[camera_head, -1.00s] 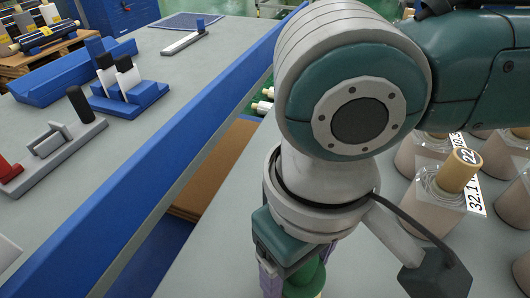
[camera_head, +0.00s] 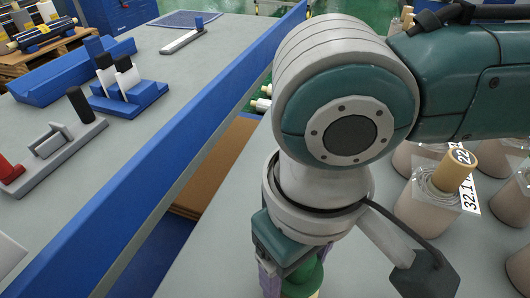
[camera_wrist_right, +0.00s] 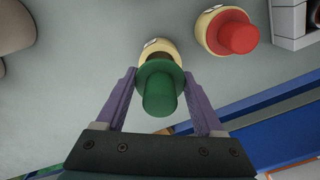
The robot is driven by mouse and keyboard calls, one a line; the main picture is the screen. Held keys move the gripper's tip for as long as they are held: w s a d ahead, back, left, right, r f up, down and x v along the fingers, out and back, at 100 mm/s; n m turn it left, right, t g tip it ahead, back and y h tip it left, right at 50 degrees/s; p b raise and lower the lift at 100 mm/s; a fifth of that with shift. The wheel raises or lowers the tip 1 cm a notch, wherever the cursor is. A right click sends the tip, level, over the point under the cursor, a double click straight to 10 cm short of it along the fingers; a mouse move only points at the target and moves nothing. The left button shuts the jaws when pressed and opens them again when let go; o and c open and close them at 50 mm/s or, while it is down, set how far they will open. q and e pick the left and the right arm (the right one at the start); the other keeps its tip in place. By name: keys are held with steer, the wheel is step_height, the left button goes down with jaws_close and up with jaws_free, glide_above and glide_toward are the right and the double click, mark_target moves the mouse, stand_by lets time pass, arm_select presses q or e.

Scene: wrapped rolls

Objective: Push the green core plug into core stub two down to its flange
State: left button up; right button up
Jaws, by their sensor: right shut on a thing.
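The green core plug (camera_head: 304,279) is in my right gripper, partly hidden by my arm in the head view. In the right wrist view the green plug (camera_wrist_right: 159,92) sits between the two purple fingers of my right gripper (camera_wrist_right: 159,76), which is shut on it at its wide flange. A cream core stub (camera_wrist_right: 157,48) shows just behind the flange, lined up closely with the plug. My left gripper is not in view.
Wrapped rolls (camera_head: 430,208) stand on the grey surface at the right, one with a labelled core. A blue-edged bench (camera_head: 215,105) at the left holds a blue rack (camera_head: 128,97) and a grey fixture (camera_head: 55,155). A gap lies between the two surfaces.

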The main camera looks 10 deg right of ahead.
steer(key=shift+p, duration=0.5)
steer(key=shift+f, duration=0.35)
stand_by(0.3)
steer(key=shift+f+b, duration=0.7)
steer(key=shift+f, duration=0.2)
steer(key=o, duration=1.3)
steer(key=shift+o, duration=0.2)
step_height(320, 180, up, 10)
steer(key=shift+p, duration=1.2)
